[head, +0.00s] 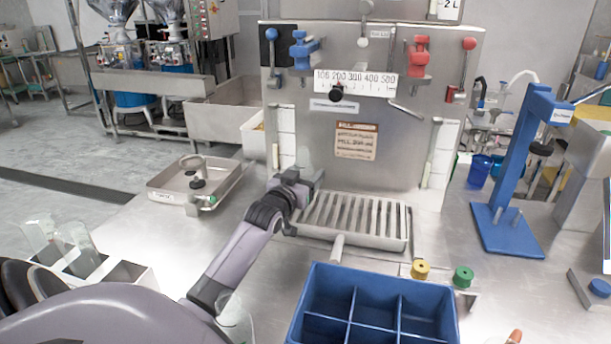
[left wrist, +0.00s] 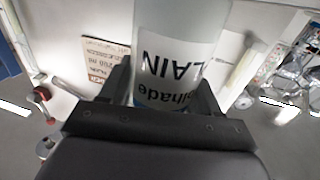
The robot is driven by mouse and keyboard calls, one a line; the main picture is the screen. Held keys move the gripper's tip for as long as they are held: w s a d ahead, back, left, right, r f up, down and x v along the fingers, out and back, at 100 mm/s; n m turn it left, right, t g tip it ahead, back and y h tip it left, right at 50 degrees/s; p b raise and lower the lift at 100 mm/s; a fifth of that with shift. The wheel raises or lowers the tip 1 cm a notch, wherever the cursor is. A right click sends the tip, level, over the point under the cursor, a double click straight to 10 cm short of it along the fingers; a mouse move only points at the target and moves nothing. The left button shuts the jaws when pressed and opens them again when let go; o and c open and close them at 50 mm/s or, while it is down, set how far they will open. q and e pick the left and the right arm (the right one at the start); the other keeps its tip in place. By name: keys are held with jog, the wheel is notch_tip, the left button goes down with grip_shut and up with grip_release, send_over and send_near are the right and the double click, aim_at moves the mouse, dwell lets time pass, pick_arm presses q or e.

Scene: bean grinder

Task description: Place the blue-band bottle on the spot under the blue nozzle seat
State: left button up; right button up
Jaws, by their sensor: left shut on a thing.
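My left gripper (head: 299,181) is at the left end of the slatted drip tray (head: 352,240), in front of the steel panel. It is shut on a bottle (left wrist: 185,30), which fills the top middle of the left wrist view. The bottle is clear and whitish, with a white label in dark letters that appear upside down. The blue nozzle seat (head: 303,49) is at the panel's upper left, above my gripper. The spot under it is largely hidden by my gripper. My right gripper is not in view.
A red nozzle seat (head: 419,58) is at the panel's right. A blue divided crate (head: 331,280) stands in front of the tray, with yellow (head: 420,269) and green (head: 463,276) caps beside it. A white rack (head: 139,272) holds clear bottles at left. A blue stand (head: 512,236) is at right.

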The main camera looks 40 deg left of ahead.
pick_arm(q)
jog(key=shift+f, duration=0.15)
jog(key=o, duration=1)
jog(key=shift+o, duration=0.2)
jog(key=shift+r, duration=0.2)
jog(key=v, duration=1.2)
